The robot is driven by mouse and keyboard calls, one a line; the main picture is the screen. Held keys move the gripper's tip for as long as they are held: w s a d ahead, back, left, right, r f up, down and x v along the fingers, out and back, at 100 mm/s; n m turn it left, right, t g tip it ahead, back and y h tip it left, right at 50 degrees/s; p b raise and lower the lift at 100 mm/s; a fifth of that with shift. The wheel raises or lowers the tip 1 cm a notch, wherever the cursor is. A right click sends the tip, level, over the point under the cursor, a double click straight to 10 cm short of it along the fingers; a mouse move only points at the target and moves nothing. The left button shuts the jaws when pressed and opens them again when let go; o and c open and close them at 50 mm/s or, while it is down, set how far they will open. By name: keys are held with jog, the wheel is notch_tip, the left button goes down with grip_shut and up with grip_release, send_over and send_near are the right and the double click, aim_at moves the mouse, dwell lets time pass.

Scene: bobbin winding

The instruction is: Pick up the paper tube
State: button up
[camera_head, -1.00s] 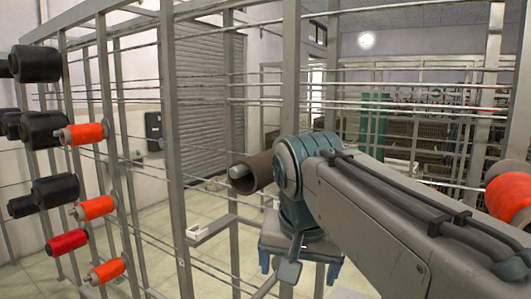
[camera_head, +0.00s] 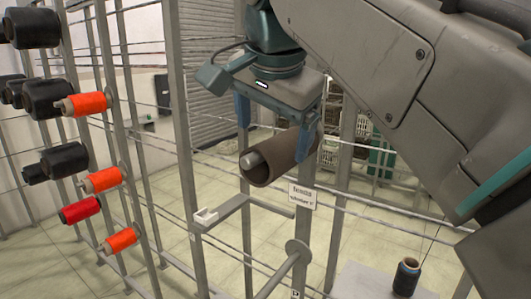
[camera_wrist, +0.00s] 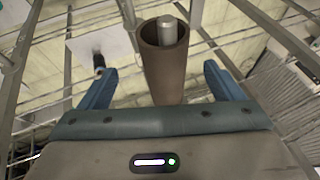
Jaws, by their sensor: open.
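The paper tube (camera_head: 285,160) is a brown hollow cylinder sitting around a metal peg (camera_head: 251,159) on the rack, its open end toward the left in the head view. My gripper (camera_head: 278,130) is above it, pointing down, with its two blue fingers apart. In the wrist view the tube (camera_wrist: 165,78) shows between the spread fingers of my gripper (camera_wrist: 160,70), with visible gaps on both sides, and the peg tip (camera_wrist: 168,30) stands inside it. The tube's far part is partly hidden by a finger in the head view.
A metal post (camera_head: 182,130) and thin rails stand around the tube. A bracket arm (camera_head: 222,212) and a small sign (camera_head: 302,195) are just below. Red and black spools (camera_head: 78,209) hang on the left rack. A dark bobbin (camera_head: 407,278) stands at lower right.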

aim_at(271, 148)
jog(key=x, duration=0.3)
jog(key=shift+w+d+r, duration=0.1)
jog(key=shift+d, duration=0.05)
jog(key=shift+w+p+x, duration=0.15)
jog(key=shift+p+x, duration=0.05)
jog(key=shift+x, duration=1.2)
jog(key=shift+w+p+x, duration=0.15)
jog(key=shift+x, duration=1.25)
jog(key=shift+r, duration=0.15)
jog(key=c, duration=1.1)
